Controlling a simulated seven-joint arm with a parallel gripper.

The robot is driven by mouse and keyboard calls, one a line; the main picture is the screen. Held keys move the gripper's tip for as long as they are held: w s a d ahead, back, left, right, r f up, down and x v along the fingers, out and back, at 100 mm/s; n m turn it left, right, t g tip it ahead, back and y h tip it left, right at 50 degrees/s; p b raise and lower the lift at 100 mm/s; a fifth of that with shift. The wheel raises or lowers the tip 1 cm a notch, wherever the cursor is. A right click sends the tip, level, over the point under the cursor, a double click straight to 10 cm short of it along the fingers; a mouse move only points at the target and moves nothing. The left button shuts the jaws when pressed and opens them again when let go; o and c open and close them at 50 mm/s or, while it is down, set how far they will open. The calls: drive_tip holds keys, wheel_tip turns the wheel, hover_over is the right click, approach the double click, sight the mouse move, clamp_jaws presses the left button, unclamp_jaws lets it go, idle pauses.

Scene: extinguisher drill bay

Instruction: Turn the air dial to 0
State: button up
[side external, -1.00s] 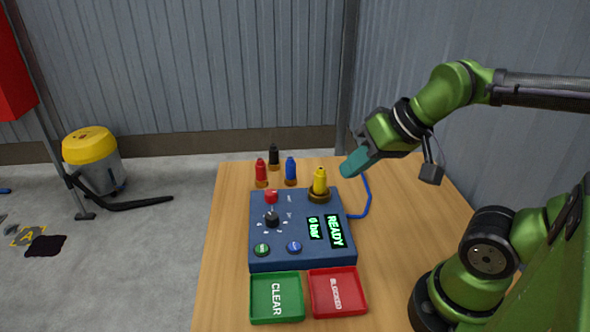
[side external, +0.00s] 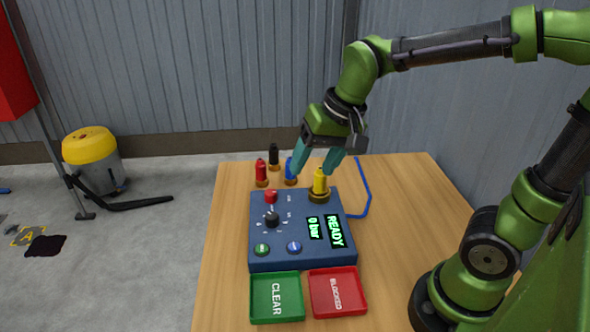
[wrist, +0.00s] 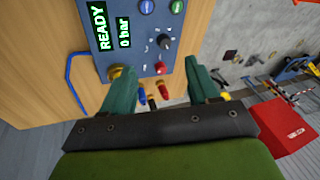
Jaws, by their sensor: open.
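The air dial is a black knob (side external: 272,219) on the left part of the blue control box (side external: 300,255), with small marks around it. It also shows in the wrist view (wrist: 164,43). Its exact setting is too small to read. The box's display (side external: 324,229) reads "READY" and "0 bar" in green. My gripper (side external: 317,172) is open and empty, with its teal fingers apart above the far edge of the box, near the yellow nozzle (side external: 320,181). In the wrist view the dial lies between and beyond the fingers (wrist: 163,75).
A red button (side external: 271,196) is behind the dial; green (side external: 262,249) and blue (side external: 294,247) buttons are in front. Red (side external: 261,171), blue (side external: 290,169) and black (side external: 274,155) nozzles stand behind the box. Green (side external: 276,317) and red (side external: 338,311) trays lie in front.

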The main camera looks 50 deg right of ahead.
sight(271, 216)
drive_tip(key=w+a+f+m+g+h, duration=0.1)
drive_tip(key=w+m+g+h, duration=0.15)
drive_tip(key=w+m, duration=0.85)
drive_tip(key=shift+m+g+y, duration=0.45)
drive_tip(key=shift+m, duration=0.35)
wheel_tip(271, 216, down, 17)
drive_tip(key=shift+s+r, duration=0.1)
drive_tip(key=c, duration=1)
